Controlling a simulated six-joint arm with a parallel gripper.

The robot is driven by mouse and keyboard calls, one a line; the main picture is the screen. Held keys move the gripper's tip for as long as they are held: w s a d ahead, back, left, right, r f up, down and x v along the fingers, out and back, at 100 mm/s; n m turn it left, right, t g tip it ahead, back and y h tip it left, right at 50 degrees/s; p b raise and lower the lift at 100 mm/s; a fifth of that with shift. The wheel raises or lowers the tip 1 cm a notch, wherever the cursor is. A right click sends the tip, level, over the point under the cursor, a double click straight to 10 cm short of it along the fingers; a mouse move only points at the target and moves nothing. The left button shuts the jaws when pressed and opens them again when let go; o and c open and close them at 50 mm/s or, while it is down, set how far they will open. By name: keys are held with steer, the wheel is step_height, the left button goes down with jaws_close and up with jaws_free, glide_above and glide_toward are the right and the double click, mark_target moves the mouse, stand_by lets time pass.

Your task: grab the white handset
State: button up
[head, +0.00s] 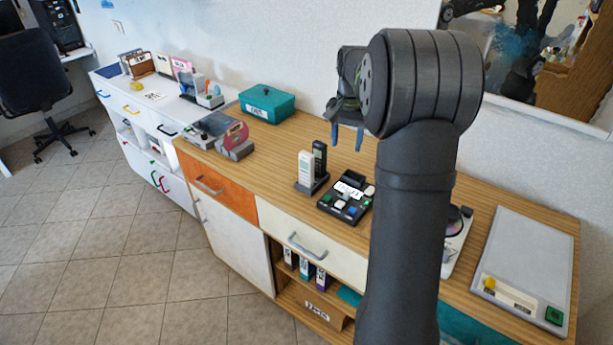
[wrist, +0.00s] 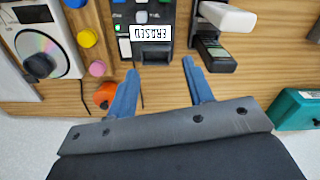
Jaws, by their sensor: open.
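The white handset (head: 306,170) stands upright in a dark cradle (head: 312,188) on the wooden counter, beside a black handset (head: 320,157). In the wrist view the white handset (wrist: 228,18) shows at the top right, with the black handset (wrist: 215,57) just below it. My gripper (head: 347,137) is open and empty, above the back part of the counter. In the wrist view its blue fingers (wrist: 160,75) are apart, with bare wood between them. The white handset lies beyond the right finger there, not between the fingers.
A black button panel labelled ERASED (wrist: 150,32) sits beside the cradle. A disc player (wrist: 40,45) and coloured knobs (wrist: 97,68) lie to its left in the wrist view. A teal box (head: 267,103) and a pink-and-grey device (head: 235,141) stand farther left on the counter.

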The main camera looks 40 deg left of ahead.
mark_target(307, 155)
steer(key=s+a+r+n, duration=0.25)
steer(key=a+n, duration=0.25)
steer(key=n, duration=0.3)
steer(key=s+a+r+n, duration=0.2)
steer(key=a+r+n, duration=0.15)
steer(key=n, duration=0.35)
steer(key=f, duration=0.8)
steer(key=a+f, duration=0.1)
steer(key=f, duration=0.3)
steer(key=shift+f, duration=0.15)
steer(key=f, duration=0.5)
steer(key=shift+w+a+f, duration=0.1)
steer(key=shift+a+f, duration=0.1)
steer(key=shift+f, duration=0.1)
jaws_close()
